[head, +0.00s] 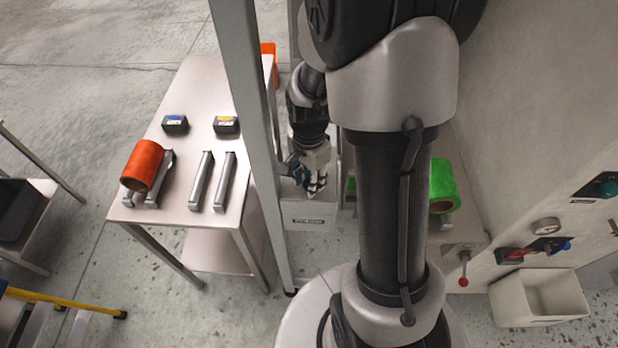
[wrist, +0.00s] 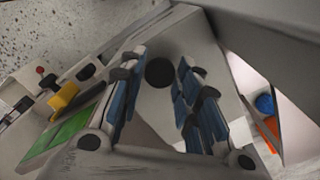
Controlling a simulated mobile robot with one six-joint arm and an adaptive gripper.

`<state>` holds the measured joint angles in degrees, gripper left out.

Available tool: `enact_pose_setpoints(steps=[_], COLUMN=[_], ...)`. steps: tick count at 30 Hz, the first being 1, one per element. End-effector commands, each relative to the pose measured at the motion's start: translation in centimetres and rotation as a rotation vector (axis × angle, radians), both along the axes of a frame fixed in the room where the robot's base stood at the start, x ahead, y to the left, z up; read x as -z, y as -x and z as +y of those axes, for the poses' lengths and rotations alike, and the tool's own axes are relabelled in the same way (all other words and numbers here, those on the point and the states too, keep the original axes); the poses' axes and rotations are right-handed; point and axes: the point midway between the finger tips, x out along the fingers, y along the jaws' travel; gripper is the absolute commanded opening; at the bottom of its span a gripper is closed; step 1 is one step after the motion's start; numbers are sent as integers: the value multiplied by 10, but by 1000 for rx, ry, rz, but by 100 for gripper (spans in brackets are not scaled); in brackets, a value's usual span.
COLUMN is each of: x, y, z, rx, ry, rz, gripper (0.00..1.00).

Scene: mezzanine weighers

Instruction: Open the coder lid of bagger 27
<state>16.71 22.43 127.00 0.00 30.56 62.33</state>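My gripper (head: 312,183) reaches down beside a grey metal post, over a grey box-shaped housing (head: 308,222) with a small dark label on its front. I cannot read the label, and cannot tell which part is the coder lid. In the wrist view my gripper (wrist: 158,66) has its blue-padded fingers apart. A dark round spot or knob (wrist: 160,72) on a pale grey surface shows in the gap between them. Nothing is visibly held. My arm hides much of the machine in the head view.
A steel table (head: 185,95) at left holds an orange roll (head: 143,163), metal bars (head: 201,180) and two small dark boxes (head: 226,125). The upright post (head: 250,110) stands close to my gripper.

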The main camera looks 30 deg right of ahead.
Motion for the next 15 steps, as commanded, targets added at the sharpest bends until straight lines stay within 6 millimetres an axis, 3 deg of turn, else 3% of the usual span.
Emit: enact_pose_setpoints(steps=[12, 15], x=[0, 0], y=[0, 0], z=[0, 0], rx=[0, 0], ry=[0, 0], rz=[0, 0], gripper=[0, 0])
